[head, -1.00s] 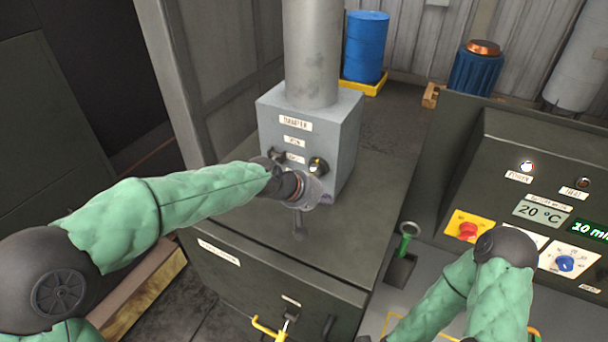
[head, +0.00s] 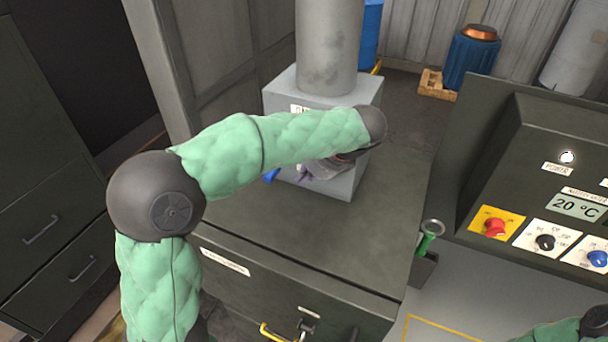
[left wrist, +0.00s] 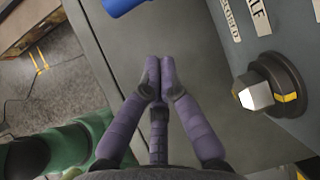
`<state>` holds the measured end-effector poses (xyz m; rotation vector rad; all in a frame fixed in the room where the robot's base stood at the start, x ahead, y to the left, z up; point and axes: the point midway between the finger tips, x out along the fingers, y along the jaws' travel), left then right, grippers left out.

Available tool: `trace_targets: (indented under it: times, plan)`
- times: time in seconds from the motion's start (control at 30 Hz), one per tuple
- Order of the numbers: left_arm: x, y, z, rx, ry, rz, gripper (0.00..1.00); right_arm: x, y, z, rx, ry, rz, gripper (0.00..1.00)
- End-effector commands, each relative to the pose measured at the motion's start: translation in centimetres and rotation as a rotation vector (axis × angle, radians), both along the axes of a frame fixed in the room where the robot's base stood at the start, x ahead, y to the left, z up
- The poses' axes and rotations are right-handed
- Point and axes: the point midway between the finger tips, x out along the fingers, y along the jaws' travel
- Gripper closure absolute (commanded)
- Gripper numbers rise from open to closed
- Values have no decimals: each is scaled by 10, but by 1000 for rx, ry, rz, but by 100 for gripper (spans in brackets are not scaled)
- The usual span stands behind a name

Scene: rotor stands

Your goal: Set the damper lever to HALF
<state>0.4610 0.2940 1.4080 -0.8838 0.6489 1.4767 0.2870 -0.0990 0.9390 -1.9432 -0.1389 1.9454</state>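The grey damper box (head: 282,100) stands under a pipe, its front mostly hidden by my left arm. A blue grip (head: 271,175), apparently the lever's, shows at the box's lower left; a blue cylinder (left wrist: 122,5) is at the top of the left wrist view. That view also shows the pivot hub (left wrist: 270,90) with a pale nut and yellow mark, and labels reading CLOSED and HALF (left wrist: 258,17). The lever's shaft and pointed-to label are not visible. My left gripper (head: 304,175) has its purple fingertips (left wrist: 158,75) together, empty, apart from grip and hub. My right gripper is out of view.
The box stands on a dark cabinet (head: 350,235) with a yellow-handled latch at its front. A control panel (head: 540,130) with knobs and a red button is at right. A green-handled tool (head: 428,238) sits in a holder between them.

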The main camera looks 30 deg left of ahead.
Motion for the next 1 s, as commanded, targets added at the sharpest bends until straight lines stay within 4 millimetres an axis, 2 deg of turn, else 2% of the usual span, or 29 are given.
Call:
trace_targets:
  times: [0.5, 0.6, 0.7, 1.0]
  plan:
    - [1, 52, -77, -3, 3, 4, 100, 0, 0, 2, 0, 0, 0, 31]
    - [0, 55, -55, -4, -5, 3, 100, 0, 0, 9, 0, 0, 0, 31]
    - [-2, 58, -45, -4, -4, 3, 100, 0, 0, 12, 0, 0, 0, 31]
    - [-3, 61, -36, -4, -1, 2, 100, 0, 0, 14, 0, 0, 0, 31]
